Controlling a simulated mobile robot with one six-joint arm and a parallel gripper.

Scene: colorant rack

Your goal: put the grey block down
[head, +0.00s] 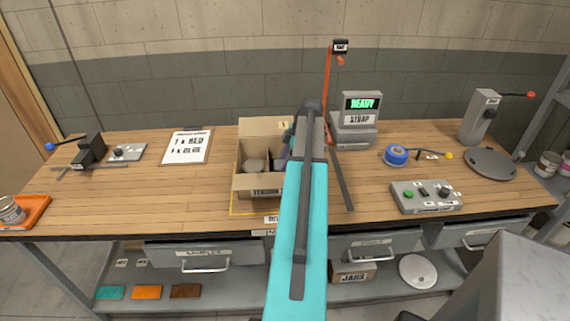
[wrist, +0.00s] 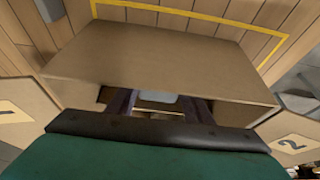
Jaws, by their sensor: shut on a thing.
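My gripper (wrist: 158,106) reaches down into the open cardboard box (head: 257,185), its two dark fingers set apart around something. Between them a small pale grey patch (wrist: 165,98) shows, which I take to be the grey block; most of it is hidden by the box flap and my gripper. I cannot tell whether the block touches the box floor. In the head view my teal arm covers the box's right side, and the block cannot be made out. A rounded grey-beige item (head: 254,165) lies in the box's left part.
Box flaps stand open, one marked 2 (wrist: 290,145). Yellow tape (wrist: 190,14) outlines the box's place. Right of my arm are a strap unit (head: 354,120) with a READY screen, a blue tape roll (head: 396,155) and a button panel (head: 427,196). A printed sheet (head: 187,146) lies left.

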